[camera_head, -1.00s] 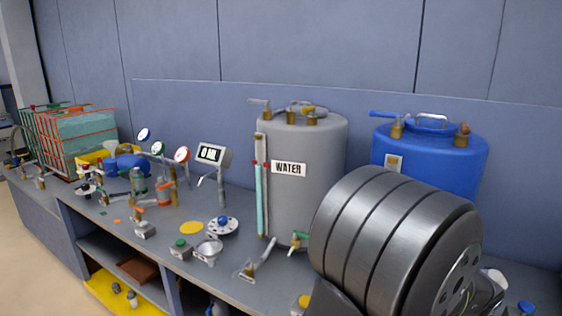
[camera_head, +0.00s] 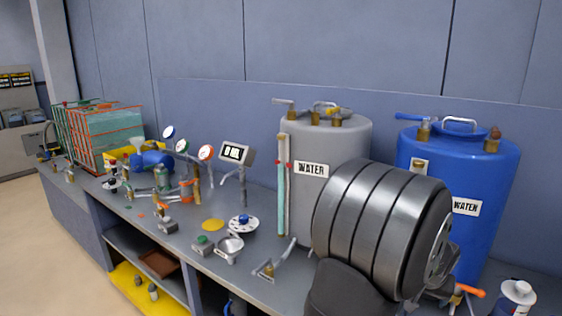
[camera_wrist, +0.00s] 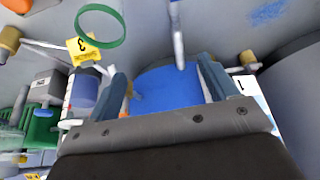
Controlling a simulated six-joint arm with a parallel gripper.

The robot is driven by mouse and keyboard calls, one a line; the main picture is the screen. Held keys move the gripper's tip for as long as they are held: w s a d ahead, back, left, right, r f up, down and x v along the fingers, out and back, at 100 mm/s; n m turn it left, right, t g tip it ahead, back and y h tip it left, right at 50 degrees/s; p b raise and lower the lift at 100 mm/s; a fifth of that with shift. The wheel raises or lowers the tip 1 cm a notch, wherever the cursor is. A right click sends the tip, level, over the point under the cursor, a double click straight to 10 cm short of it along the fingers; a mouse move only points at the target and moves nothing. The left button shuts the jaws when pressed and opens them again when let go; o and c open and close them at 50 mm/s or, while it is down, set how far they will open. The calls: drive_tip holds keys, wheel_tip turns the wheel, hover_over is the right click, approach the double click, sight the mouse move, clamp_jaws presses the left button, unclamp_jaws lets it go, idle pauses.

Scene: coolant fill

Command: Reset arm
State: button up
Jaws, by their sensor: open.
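My arm's large dark ribbed link shows in the head view at the right front, before the grey water tank (camera_head: 347,140) and the blue tank (camera_head: 480,175). My gripper's fingertips do not show clearly in the head view. In the wrist view my gripper (camera_wrist: 160,85) has its two blue-grey fingers wide apart, with nothing held between them. A blue surface (camera_wrist: 168,85) lies beyond the gap. My arm hides part of the bench and the lower parts of both tanks.
The bench (camera_head: 190,245) holds gauges, a digital display (camera_head: 236,153), a steel funnel (camera_head: 230,246) and a yellow disc (camera_head: 212,225). A caged teal tank (camera_head: 115,130) stands at the far left.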

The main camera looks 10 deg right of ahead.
drive_tip(key=w+a+f+n, duration=0.1)
drive_tip(key=w+a, duration=0.6)
drive_tip(key=w, duration=0.5)
drive_tip(key=shift+w+a+f+n+y, duration=0.15)
drive_tip(key=shift+a+f+n+y, duration=0.1)
drive_tip(key=shift+f+n+y, duration=0.1)
idle(0.9)
